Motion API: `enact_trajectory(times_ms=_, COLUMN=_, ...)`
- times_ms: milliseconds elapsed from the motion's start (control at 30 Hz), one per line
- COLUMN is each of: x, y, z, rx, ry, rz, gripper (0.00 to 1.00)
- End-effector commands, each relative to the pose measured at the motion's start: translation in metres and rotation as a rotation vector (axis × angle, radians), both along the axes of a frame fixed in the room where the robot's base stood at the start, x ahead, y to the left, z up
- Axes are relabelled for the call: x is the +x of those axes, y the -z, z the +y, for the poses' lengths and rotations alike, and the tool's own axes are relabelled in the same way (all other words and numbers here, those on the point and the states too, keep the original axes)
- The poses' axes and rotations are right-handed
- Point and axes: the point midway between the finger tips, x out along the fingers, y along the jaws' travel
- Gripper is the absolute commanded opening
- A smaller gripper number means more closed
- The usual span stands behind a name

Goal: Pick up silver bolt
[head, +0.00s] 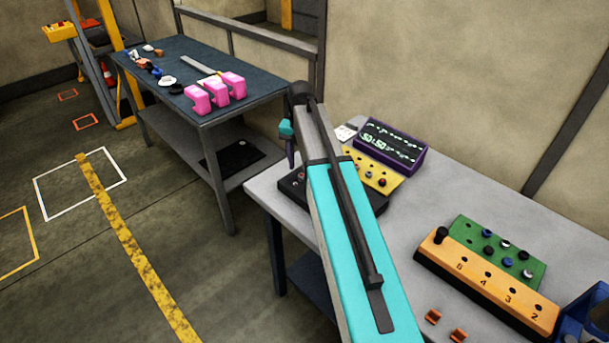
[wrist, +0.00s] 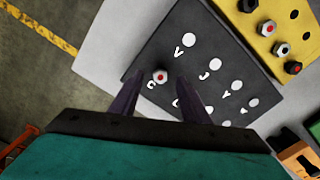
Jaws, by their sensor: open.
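In the wrist view, a silver bolt (wrist: 160,77) with a red-dotted top stands on the dark lettered board (wrist: 150,48), near the letter G. My gripper (wrist: 162,78) is open, and the bolt shows between its two dark purple fingertips. I cannot tell the height gap between them. More silver bolts, one red-topped (wrist: 267,28) and one plain-looking (wrist: 282,49), stand on the yellow block at the upper right. In the head view, one purple finger of my gripper (head: 291,153) shows above the dark board (head: 377,202), which my arm partly hides.
The yellow block (head: 390,181) and purple display box (head: 391,147) stand behind the dark board. A green block (head: 472,233) with several bolts and an orange numbered block (head: 470,275) are at the right. The grey table (head: 425,215) is clear between. Another bench (head: 185,75) stands at left.

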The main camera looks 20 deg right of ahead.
Motion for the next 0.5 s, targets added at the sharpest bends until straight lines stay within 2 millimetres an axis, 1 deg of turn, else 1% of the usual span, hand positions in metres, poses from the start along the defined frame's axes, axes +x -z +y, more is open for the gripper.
enact_trajectory(times_ms=300, x=0.0, y=0.025, z=0.001, rx=0.001, ry=-0.001, rz=0.001, gripper=0.42)
enact_trajectory(times_ms=500, x=0.0, y=0.031, z=0.001, rx=0.0, ry=-0.001, rz=0.0, gripper=0.42)
